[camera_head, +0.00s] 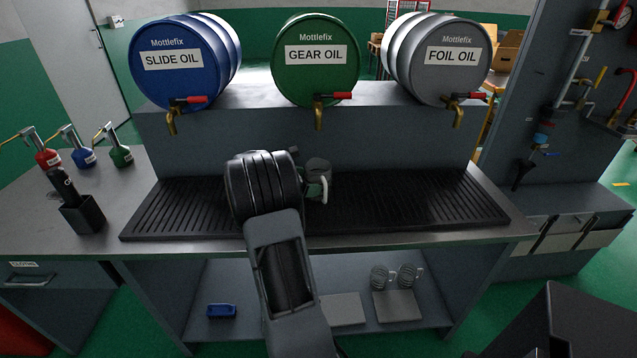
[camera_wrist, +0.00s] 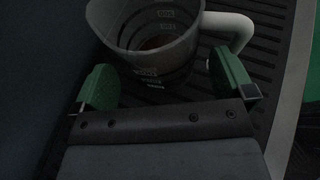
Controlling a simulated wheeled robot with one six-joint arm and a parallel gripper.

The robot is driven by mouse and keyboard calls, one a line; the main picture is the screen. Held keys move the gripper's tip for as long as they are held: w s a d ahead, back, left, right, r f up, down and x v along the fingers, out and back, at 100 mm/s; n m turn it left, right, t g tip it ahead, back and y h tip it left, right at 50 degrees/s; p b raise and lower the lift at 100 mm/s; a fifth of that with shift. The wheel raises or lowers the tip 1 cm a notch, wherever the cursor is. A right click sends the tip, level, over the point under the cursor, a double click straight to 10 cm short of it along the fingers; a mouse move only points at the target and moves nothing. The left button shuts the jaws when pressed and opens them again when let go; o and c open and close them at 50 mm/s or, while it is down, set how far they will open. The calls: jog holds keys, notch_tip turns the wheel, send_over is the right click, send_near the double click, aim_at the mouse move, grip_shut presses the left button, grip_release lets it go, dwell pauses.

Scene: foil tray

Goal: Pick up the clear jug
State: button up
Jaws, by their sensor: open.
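The clear jug (camera_head: 318,173) stands on the black ribbed drip tray (camera_head: 410,205), below the green barrel and partly hidden behind my arm in the head view. In the wrist view the jug (camera_wrist: 150,40) shows measuring marks, a little brown residue at its bottom and a pale handle (camera_wrist: 230,28) on the right. My gripper (camera_wrist: 165,88) is open, with its green fingertips apart on the near side of the jug, the right one close below the handle.
Blue (camera_head: 180,62), green (camera_head: 316,58) and grey (camera_head: 437,58) barrels with taps stand on the ledge above the tray. Small pump cans (camera_head: 84,157) and a black holder (camera_head: 83,216) stand at left. The right part of the tray is clear.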

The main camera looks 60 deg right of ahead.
jog(key=shift+x, duration=1.65)
jog(key=shift+c, duration=0.4)
jog(key=c, duration=0.7)
jog(key=shift+r, duration=0.1)
